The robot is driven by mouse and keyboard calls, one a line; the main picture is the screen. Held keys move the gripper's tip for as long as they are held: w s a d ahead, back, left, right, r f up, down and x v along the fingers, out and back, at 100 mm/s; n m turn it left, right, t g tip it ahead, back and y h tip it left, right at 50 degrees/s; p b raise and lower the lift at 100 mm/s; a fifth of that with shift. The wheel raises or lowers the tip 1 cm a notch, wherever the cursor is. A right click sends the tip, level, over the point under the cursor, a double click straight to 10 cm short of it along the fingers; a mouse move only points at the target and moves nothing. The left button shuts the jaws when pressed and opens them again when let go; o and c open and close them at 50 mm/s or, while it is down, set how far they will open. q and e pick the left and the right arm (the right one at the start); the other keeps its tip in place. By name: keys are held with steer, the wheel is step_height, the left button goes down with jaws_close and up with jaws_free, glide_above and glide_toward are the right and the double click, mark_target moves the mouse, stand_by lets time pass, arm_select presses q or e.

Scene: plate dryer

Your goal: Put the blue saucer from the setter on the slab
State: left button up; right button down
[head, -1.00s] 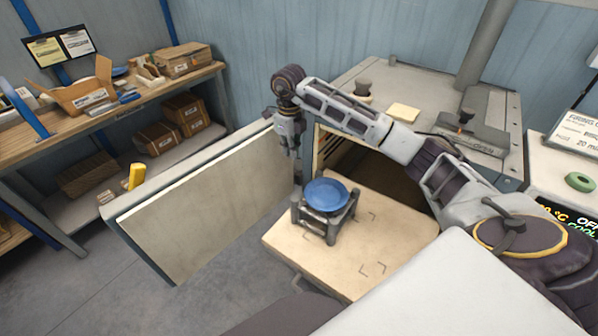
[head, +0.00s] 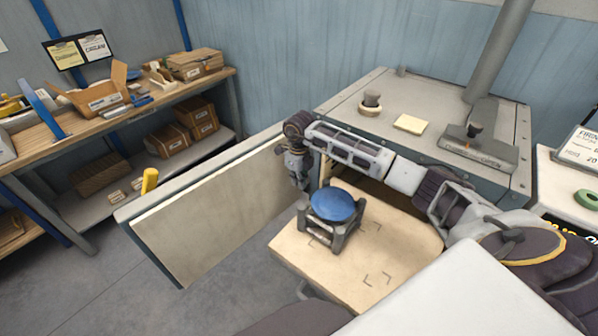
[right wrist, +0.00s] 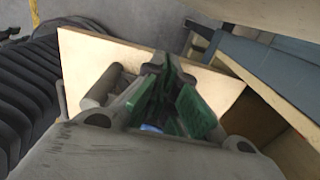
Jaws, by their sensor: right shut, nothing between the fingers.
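The blue saucer (head: 336,205) rests on the setter (head: 320,237), a dark grey stand with corner posts. I cannot tell if the saucer lies level. The setter stands on the pale tan slab (head: 395,245), near its far left side. My right gripper (head: 302,184) is shut and empty, pointing down just behind and left of the saucer; I cannot tell if it touches. In the right wrist view its green fingertips (right wrist: 182,105) are close together, a sliver of blue saucer (right wrist: 150,128) shows below them, and the slab (right wrist: 85,65) lies beyond. My left gripper is out of view.
The open kiln door (head: 215,215) stands left of the slab. The kiln body (head: 345,108) is behind, under my right arm. The slab's front right, with corner marks, is bare. A shelf bench (head: 215,78) with boxes stands at the far left.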

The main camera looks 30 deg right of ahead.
mark_target(320, 195)
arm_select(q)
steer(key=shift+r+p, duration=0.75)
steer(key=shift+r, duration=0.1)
arm_select(e)
steer(key=shift+s+d, duration=0.25)
steer(key=shift+s, duration=0.35)
steer(key=shift+s+d, duration=0.25)
steer(key=shift+s, duration=0.35)
steer(key=shift+s+d, duration=0.25)
steer(key=shift+s, duration=0.35)
steer(key=shift+s, duration=0.1)
steer(key=s, duration=0.1)
steer(key=s+d, duration=0.1)
steer(key=s, duration=0.1)
steer(key=s+d+b, duration=0.1)
steer(key=shift+s, duration=0.15)
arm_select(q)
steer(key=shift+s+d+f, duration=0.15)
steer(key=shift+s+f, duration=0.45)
arm_select(e)
steer(key=shift+s, duration=0.2)
steer(key=shift+s+d, duration=0.1)
steer(key=shift+s, duration=0.05)
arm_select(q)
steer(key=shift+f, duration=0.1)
arm_select(e)
steer(key=shift+w, duration=0.3)
